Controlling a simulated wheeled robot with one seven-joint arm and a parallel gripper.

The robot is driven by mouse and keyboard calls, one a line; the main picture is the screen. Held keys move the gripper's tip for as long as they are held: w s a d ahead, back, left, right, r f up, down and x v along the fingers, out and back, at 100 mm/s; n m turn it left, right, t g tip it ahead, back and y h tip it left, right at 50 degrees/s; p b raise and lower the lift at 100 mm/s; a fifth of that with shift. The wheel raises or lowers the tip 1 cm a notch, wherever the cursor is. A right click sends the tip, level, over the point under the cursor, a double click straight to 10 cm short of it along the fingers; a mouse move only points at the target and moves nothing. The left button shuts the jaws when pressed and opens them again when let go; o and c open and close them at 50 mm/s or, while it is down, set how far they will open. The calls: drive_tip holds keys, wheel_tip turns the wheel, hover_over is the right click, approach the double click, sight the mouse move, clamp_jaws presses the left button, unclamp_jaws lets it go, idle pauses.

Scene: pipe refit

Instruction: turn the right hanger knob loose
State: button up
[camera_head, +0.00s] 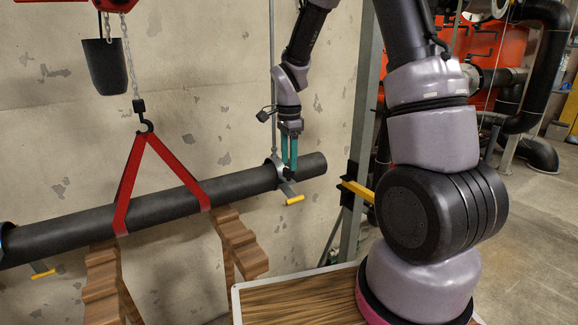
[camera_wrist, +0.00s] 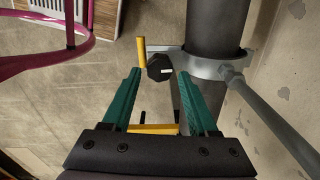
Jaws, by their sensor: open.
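The right hanger (camera_head: 270,164) is a grey clamp around the dark pipe (camera_head: 170,211) near its right end, hung from a thin rod. The hanger also shows in the wrist view (camera_wrist: 208,66). Its black faceted knob (camera_wrist: 159,67) bears a white mark, and a yellow handle (camera_wrist: 141,51) stands beside it. The handle also shows below the pipe in the head view (camera_head: 295,200). My gripper (camera_head: 290,177) points down at the hanger with teal fingers. In the wrist view my gripper (camera_wrist: 160,74) is open, with the knob between the fingertip lines and a visible gap on each side. Contact cannot be seen.
A red sling (camera_head: 125,185) on a chain hook holds the pipe. Wooden stands (camera_head: 238,245) are under it. A grey post (camera_head: 357,130) with a yellow bracket (camera_head: 357,190) stands right of the pipe end. The wall (camera_head: 60,150) is close behind.

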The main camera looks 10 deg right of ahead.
sight(289, 174)
drive_tip(key=shift+f, duration=1.25)
clamp_jaws()
